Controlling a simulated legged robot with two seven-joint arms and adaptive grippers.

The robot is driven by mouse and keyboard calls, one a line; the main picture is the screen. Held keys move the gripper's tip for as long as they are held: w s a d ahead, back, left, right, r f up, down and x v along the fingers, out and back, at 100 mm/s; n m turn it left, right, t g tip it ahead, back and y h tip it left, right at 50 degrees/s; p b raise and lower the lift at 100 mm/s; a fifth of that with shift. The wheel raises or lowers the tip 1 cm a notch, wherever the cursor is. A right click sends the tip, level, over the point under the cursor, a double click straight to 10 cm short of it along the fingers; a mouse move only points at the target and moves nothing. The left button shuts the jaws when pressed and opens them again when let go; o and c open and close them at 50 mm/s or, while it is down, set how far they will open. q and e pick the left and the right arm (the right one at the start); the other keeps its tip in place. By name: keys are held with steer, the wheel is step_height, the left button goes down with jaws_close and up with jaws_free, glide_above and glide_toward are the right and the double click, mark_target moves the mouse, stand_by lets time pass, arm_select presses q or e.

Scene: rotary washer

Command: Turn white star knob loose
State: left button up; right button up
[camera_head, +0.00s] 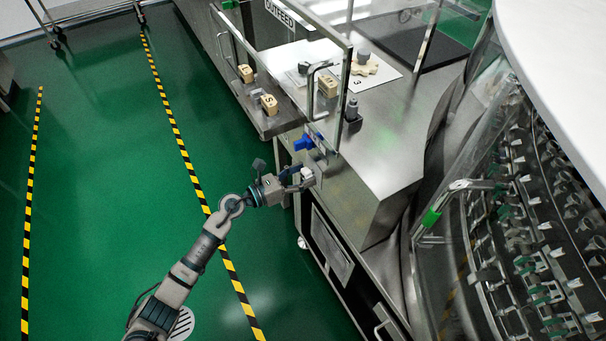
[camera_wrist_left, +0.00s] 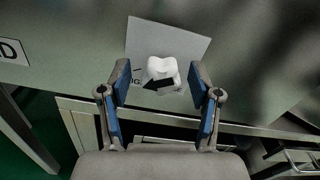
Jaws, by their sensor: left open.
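The white star knob (camera_wrist_left: 160,70) sits on a metal cabinet face, in front of a pale label plate (camera_wrist_left: 190,45) in the left wrist view. A dark block-like mark shows on its lower part. In the head view the knob (camera_head: 308,176) is small, at the cabinet's left side, partly hidden by my gripper. My left gripper (camera_wrist_left: 158,82) is open, with one blue-padded finger on each side of the knob. The knob lies between or just beyond the fingertips; I cannot tell the exact depth. The left gripper (camera_head: 290,182) also shows in the head view. My right gripper is not in view.
A clear door (camera_head: 290,75) with metal handles stands above the cabinet. The green floor (camera_head: 110,180) at left is open.

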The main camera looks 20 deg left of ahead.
arm_select(q)
steer(key=c, duration=1.1)
steer(key=shift+c, duration=0.2)
steer(key=shift+r, duration=0.1)
